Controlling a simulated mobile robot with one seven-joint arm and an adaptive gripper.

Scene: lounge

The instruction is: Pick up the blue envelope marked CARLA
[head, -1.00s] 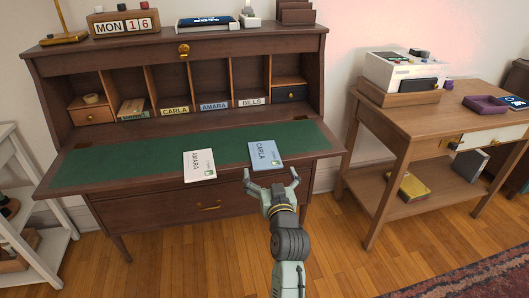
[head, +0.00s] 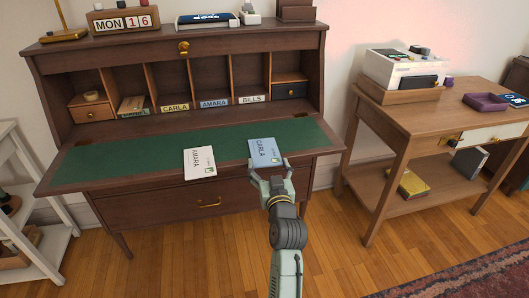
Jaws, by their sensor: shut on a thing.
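The blue envelope marked CARLA (head: 264,152) lies at the front edge of the desk's green writing surface, its near end reaching over the edge. My gripper (head: 270,170) is at that near end, with its fingers on either side, shut on the envelope. The fingertips partly cover its near edge. A white envelope marked AMARA (head: 200,163) lies to the left, apart from the blue one.
The desk (head: 110,180) has labelled pigeonholes, including CARLA (head: 175,107), AMARA (head: 214,104) and BILLS (head: 251,99). A side table (head: 405,115) stands to the right. The green surface (head: 110,160) is clear on the left.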

